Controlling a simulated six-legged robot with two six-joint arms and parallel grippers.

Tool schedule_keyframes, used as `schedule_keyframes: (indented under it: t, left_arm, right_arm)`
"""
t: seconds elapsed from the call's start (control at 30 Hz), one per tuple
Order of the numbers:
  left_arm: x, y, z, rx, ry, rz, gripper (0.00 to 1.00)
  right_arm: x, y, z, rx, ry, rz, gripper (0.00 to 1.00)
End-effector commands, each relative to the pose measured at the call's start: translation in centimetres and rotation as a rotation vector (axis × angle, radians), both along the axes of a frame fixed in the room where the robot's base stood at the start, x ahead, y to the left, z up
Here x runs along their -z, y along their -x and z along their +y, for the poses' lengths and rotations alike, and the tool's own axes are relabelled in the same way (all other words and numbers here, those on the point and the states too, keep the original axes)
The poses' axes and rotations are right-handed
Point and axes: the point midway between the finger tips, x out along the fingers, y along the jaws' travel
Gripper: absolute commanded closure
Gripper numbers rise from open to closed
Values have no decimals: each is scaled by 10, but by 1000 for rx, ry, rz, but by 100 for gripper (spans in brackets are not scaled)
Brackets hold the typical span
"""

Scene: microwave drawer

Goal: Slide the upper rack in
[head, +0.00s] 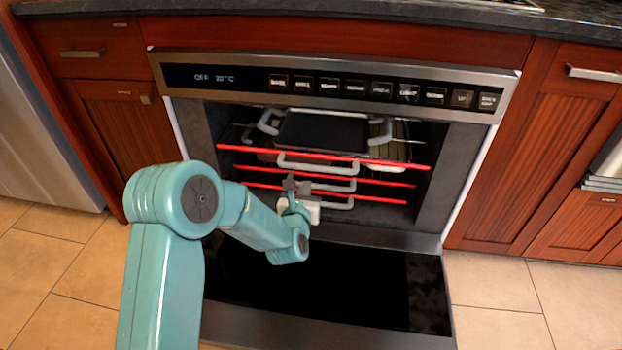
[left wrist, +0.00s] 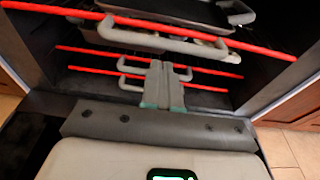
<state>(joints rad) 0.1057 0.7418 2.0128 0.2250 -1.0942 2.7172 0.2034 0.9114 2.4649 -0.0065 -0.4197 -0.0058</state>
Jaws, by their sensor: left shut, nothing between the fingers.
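The oven is open, with its door folded down. The upper rack's red front bar (head: 395,162) spans the oven opening, with a grey handle (head: 320,167) at its middle. It also shows in the left wrist view as the highest red bar (left wrist: 265,48). Two lower red bars (head: 390,182) run beneath it, with grey handles. My left gripper (head: 296,183) is shut and empty in front of the racks. In the left wrist view its fingertips (left wrist: 163,64) appear below the upper bar, over the lower bars and handles. Whether they touch anything is unclear. My right gripper is out of view.
A dark pan (head: 322,133) with grey handles sits inside the oven at upper rack height. The lowered oven door (head: 340,290) lies below my left forearm. Wooden cabinets (head: 515,150) flank the oven. Tiled floor (head: 505,310) is clear at the right.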

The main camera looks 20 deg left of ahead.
Motion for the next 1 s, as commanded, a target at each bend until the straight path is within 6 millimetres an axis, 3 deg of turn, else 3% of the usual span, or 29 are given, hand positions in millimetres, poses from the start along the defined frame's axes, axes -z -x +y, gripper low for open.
schedule_keyframes:
  t: [0.2,0.4,0.87,1.0]
  left_arm:
    - [12,-43,10,1,0,-2,100]
    - [15,-65,15,2,-1,0,100]
    - [14,-71,17,2,0,1,100]
    - [15,-84,20,1,0,-1,100]
  right_arm:
    - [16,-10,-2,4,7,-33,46]
    - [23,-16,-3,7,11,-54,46]
    - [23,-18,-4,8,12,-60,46]
    - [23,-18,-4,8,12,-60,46]
